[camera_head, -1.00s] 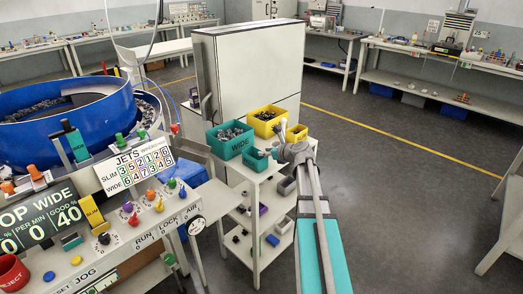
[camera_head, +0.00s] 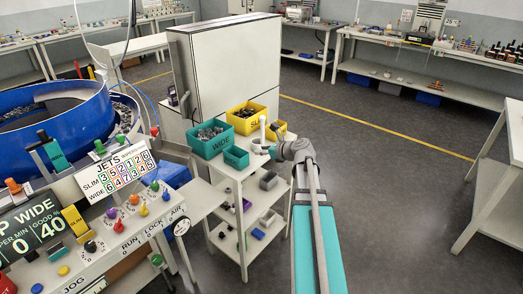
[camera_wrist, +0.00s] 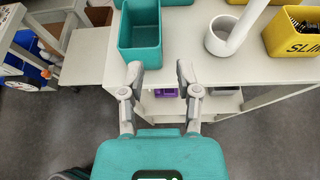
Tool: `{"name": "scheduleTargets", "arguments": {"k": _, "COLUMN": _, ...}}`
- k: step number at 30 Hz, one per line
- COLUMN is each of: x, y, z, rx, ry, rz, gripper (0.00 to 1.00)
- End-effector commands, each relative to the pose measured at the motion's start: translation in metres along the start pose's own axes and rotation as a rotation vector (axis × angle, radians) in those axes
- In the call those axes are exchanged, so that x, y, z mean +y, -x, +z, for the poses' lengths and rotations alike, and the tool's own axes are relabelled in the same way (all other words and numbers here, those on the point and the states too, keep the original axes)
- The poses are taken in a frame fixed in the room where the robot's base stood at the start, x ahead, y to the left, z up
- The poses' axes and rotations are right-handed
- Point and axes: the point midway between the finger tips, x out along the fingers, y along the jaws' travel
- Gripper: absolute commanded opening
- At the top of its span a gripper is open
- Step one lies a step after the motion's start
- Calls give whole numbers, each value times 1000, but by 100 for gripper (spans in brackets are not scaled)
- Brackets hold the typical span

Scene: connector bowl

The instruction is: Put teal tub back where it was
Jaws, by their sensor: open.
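A small, empty teal tub (camera_head: 236,157) stands upright on the white trolley top, in front of a larger teal bin (camera_head: 208,140) marked WIDE. In the wrist view the small tub (camera_wrist: 141,57) is near the trolley's front edge, with its open inside showing. My gripper (camera_wrist: 159,72) is open with nothing between its fingers. It is on the near side of the tub, offset to the right and apart from it. In the head view my gripper (camera_head: 272,149) is right of the tub, its fingertips partly hidden.
A white cup-like holder with an upright handle (camera_wrist: 219,39) stands right of the tub. A yellow bin (camera_head: 246,118) and a small yellow tub (camera_wrist: 290,38) marked SLIM are also on the trolley (camera_head: 249,176). A control panel (camera_head: 120,230) is at left. Open floor lies right.

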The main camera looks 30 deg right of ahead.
Motion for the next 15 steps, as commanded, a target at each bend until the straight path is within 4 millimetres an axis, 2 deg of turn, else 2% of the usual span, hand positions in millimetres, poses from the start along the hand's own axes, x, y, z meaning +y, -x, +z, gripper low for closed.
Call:
{"name": "scheduleTargets", "arguments": {"k": 10, "x": 1, "y": -1, "z": 0, "rx": 1, "ry": 4, "rz": 1, "gripper": 43}}
{"name": "scheduleTargets", "arguments": {"k": 15, "x": 15, "y": -7, "z": -3, "rx": 29, "ry": 74, "rz": 26, "gripper": 43}}
